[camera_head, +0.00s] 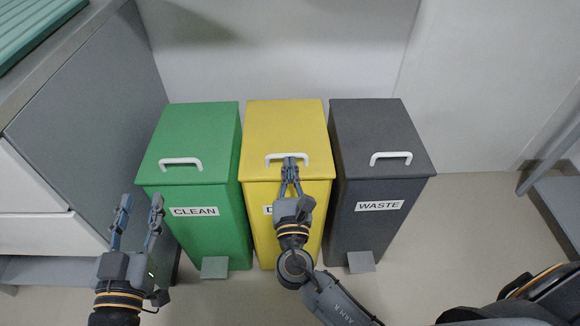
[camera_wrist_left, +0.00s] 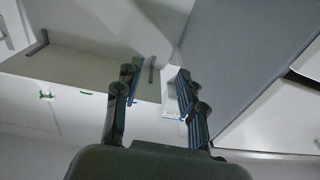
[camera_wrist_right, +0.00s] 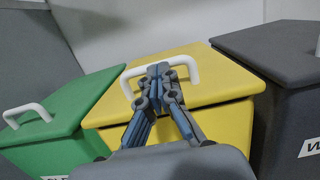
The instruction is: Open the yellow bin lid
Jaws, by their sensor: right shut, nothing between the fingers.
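The yellow bin (camera_head: 262,215) stands in the middle of the row, and its lid (camera_head: 285,125) is down. A white handle (camera_head: 271,158) sits at the lid's front edge. My right gripper (camera_head: 289,162) is shut with its fingertips at the middle of this handle. In the right wrist view the shut fingers (camera_wrist_right: 159,72) overlap the handle (camera_wrist_right: 190,68), above the yellow lid (camera_wrist_right: 225,78). I cannot tell whether they touch it.
A green bin (camera_head: 205,220) labelled CLEAN stands on the left and a dark grey bin (camera_head: 375,225) labelled WASTE on the right, both with lids down. A grey and white cabinet (camera_head: 90,100) borders the left side. Clear floor (camera_head: 470,215) lies right of the bins.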

